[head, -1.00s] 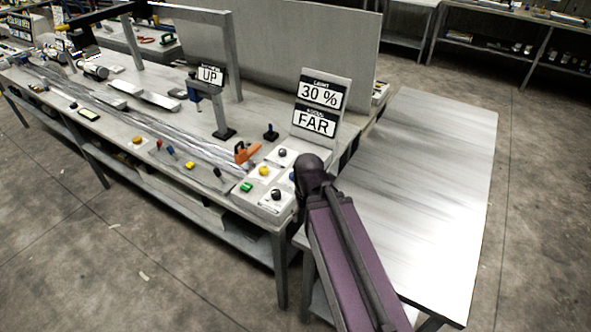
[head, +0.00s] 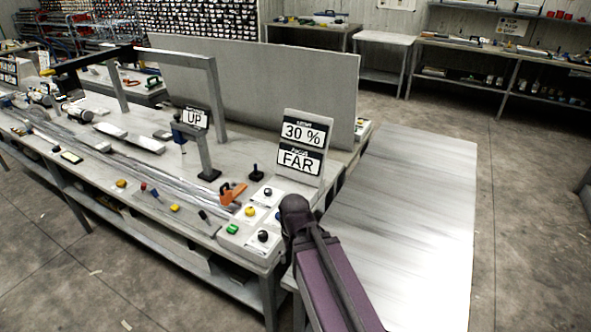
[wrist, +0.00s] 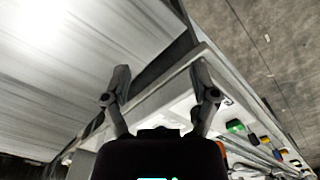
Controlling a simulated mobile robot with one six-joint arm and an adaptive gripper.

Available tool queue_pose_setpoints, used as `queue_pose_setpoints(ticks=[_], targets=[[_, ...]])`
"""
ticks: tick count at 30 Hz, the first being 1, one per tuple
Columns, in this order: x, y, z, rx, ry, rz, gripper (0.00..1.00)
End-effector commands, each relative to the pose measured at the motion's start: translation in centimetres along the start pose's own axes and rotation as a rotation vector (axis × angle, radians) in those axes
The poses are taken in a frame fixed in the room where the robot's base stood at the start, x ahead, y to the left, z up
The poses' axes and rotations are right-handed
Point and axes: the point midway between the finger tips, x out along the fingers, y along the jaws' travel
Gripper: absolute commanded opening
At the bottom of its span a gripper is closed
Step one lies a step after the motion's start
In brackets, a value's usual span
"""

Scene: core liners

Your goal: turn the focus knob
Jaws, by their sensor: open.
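The control panel (head: 245,242) at the bench's near right corner carries two dark round knobs, a front one (head: 263,236) and a rear one (head: 267,192). I cannot read which is the focus knob. The sign board (head: 303,145) behind reads 30 % above and FAR below, under a small focus label. My gripper (wrist: 162,88) is open and empty in the wrist view, its fingers spread over the bench corner edge. In the head view my arm hides it, beside the panel's right side. No knob is clearly visible between the fingers.
A green button (head: 232,229) and a yellow button (head: 249,211) sit by the knobs. A bare metal table (head: 410,220) lies to the right.

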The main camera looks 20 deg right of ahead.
Motion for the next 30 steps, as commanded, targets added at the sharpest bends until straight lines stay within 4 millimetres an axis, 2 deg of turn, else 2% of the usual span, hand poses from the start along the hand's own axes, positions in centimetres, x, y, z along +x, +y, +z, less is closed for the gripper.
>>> queue_pose_setpoints(ticks=[5, 8, 24, 30], targets=[[-0.8, 0.1, -1.4, 0.0, 0.0, 0.0, 0.76], [-1.7, 0.1, -3.1, 0.0, 0.0, 0.0, 0.76], [-8.7, 0.6, -17.4, 0.0, 0.0, -0.001, 0.76], [-10.1, 0.8, -20.5, 0.0, 0.0, -0.001, 0.76]])
